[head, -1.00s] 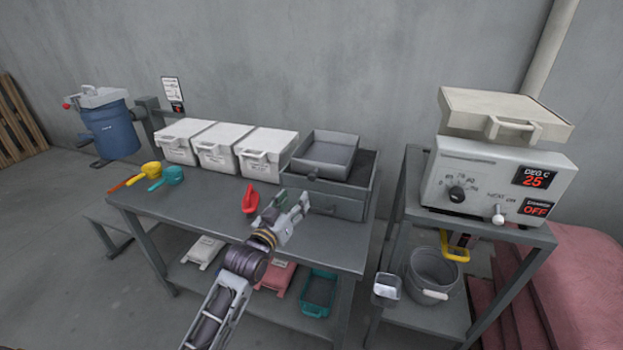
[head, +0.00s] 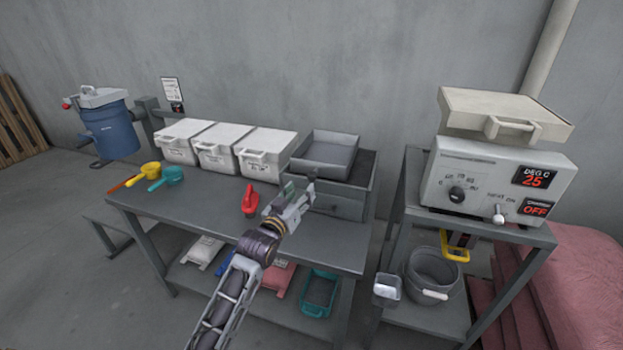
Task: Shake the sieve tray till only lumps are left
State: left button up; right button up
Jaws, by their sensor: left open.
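The sieve tray (head: 325,153) is a shallow grey tray with raised walls. It rests on the back left part of a larger dark grey open box (head: 340,203) at the right end of the bench. Its floor looks dark, and I cannot make out any powder or lumps in it. My left gripper (head: 299,188) is open and empty, in front of the box's left front corner and apart from the tray. It hides part of the box's front. My right gripper is not in view.
Three white lidded bins (head: 219,145) stand left of the box. Yellow (head: 151,169) and teal scoops (head: 172,174) lie at the bench's left. A control unit (head: 497,185) stands on a separate stand at right.

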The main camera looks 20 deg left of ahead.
aim_at(311, 179)
pick_arm(q)
jog(key=shift+w+d, duration=0.2)
jog(key=shift+w, duration=1.35)
jog(key=shift+w+d, duration=0.15)
jog(key=shift+w, duration=1.35)
jog(key=shift+w+d, duration=0.2)
jog(key=shift+w, duration=1.35)
grip_shut()
